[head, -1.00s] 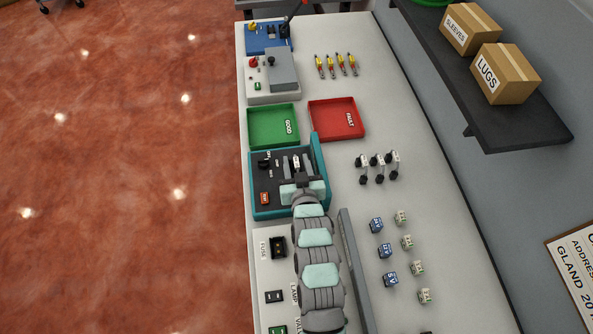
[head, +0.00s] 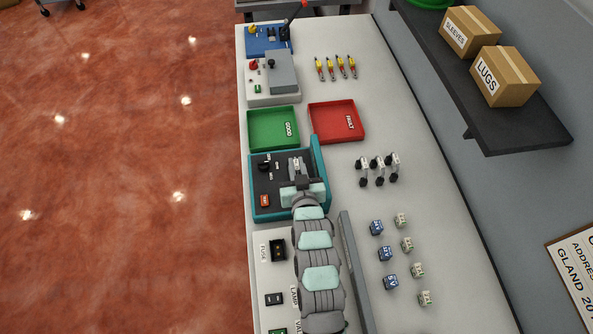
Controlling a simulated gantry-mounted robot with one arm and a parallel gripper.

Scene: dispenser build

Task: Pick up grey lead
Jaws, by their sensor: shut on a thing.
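My gripper (head: 297,166) reaches over the dark panel of the teal-framed machine (head: 257,209). Its fingers are close together around a small pale grey piece (head: 296,160), which I take to be the grey lead. Most of the piece is hidden by the fingers, and I cannot tell whether it touches the panel. My wrist and arm cover the machine's lower right part.
A black knob (head: 264,166) and a red switch (head: 265,200) sit left of my gripper. Green (head: 259,127) and red trays (head: 322,121) lie behind. Several black-and-white parts (head: 378,169) stand right. A grey rail (head: 353,268) runs beside my arm.

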